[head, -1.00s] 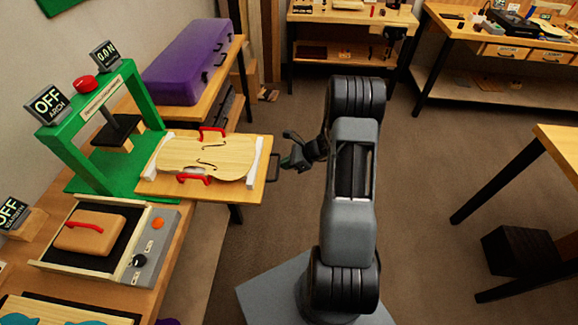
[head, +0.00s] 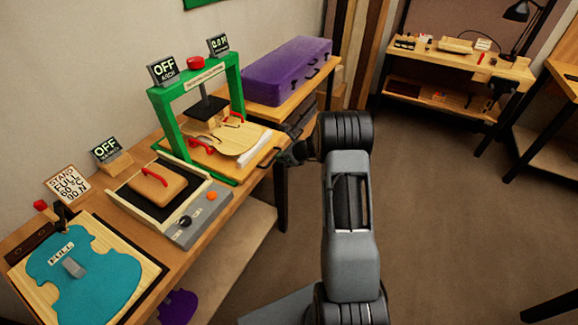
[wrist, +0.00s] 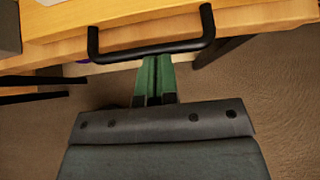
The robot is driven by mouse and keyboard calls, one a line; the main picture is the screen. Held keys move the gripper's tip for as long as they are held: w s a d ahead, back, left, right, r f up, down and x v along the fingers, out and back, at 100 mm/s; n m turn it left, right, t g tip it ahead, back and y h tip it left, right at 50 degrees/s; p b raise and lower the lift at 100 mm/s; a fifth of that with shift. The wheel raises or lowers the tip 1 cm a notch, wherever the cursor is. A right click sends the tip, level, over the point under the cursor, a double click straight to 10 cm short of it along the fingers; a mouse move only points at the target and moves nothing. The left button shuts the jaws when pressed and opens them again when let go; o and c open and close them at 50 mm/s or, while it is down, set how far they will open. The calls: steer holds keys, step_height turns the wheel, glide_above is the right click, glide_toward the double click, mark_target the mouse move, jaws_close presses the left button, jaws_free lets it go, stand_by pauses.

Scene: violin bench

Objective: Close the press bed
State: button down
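The green press (head: 188,110) stands on the bench with an OFF sign and a red button on top. Its wooden bed (head: 262,150) carries a pale violin plate (head: 238,140) with red clamps. The bed lies partly under the press frame, its front part sticking out toward my arm. The bed's black handle (head: 268,160) also shows in the wrist view (wrist: 150,52). My gripper (wrist: 155,60) has its green fingers together, tips at the handle's bar. I cannot tell whether they touch it. In the head view my gripper is dark and partly hidden beside the handle (head: 284,156).
A hot-plate-like box with a brown block (head: 157,184) is left of the press, and a teal violin form (head: 85,268) further left. A purple case (head: 288,70) lies behind the press. Floor to the right is clear.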

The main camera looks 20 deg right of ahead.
mark_target(267, 156)
steer(key=w+a, duration=0.2)
steer(key=shift+w+a, duration=0.15)
steer(key=shift+w, duration=0.35)
steer(key=shift+a+r, duration=0.15)
steer(key=shift+a, duration=0.05)
